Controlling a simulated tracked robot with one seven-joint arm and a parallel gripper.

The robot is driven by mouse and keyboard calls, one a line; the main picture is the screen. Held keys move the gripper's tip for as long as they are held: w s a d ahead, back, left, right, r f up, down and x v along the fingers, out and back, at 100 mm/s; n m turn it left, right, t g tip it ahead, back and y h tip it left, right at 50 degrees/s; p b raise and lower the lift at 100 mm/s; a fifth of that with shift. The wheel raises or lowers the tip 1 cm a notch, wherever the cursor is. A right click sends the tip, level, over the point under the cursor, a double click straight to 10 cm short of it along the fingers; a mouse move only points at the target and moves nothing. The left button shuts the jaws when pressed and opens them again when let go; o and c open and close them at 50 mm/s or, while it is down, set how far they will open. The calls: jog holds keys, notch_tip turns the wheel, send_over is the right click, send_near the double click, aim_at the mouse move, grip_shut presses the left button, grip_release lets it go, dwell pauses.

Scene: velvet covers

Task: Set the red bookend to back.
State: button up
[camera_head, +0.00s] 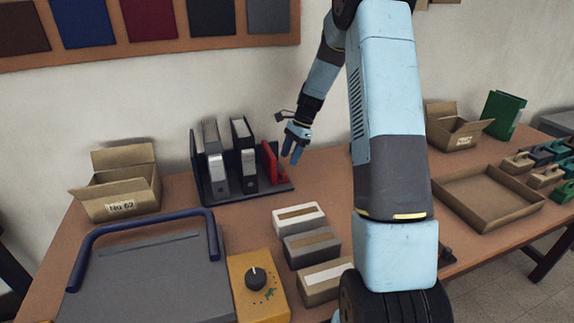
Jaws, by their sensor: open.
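The red bookend (270,163) stands upright at the right end of a dark rack (230,193) on the table. Two binders with dark covers and pale spines, the left one (215,163) and the right one (245,157), stand upright in the rack to its left. My gripper (292,156) is open and empty, pointing down just right of the red bookend. I cannot tell whether its fingers touch the bookend. My arm hides part of the table to the right.
An open cardboard box (120,187) stands left of the rack. An empty shallow tray (488,200) and another box (456,130) lie right.

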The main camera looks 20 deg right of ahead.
jog(key=v, duration=0.8)
jog(key=shift+d+r, duration=0.15)
jog(key=s+a+r+n+t+h, duration=0.1)
jog(key=s+a+r+n, duration=0.25)
jog(key=s+r, duration=0.5)
jog(key=s+a+r+n+t+h, duration=0.2)
jog(key=s+a+r+n, duration=0.15)
jog(key=s+r, duration=0.5)
jog(key=s+a+n+t+h, duration=0.1)
jog(key=s+n+t, duration=0.2)
jog(key=s+n, duration=0.5)
jog(key=s, duration=1.3)
jog(key=shift+s+a+r+n, duration=0.15)
jog(key=shift+a+r+n, duration=0.1)
jog(key=shift+r+n, duration=0.15)
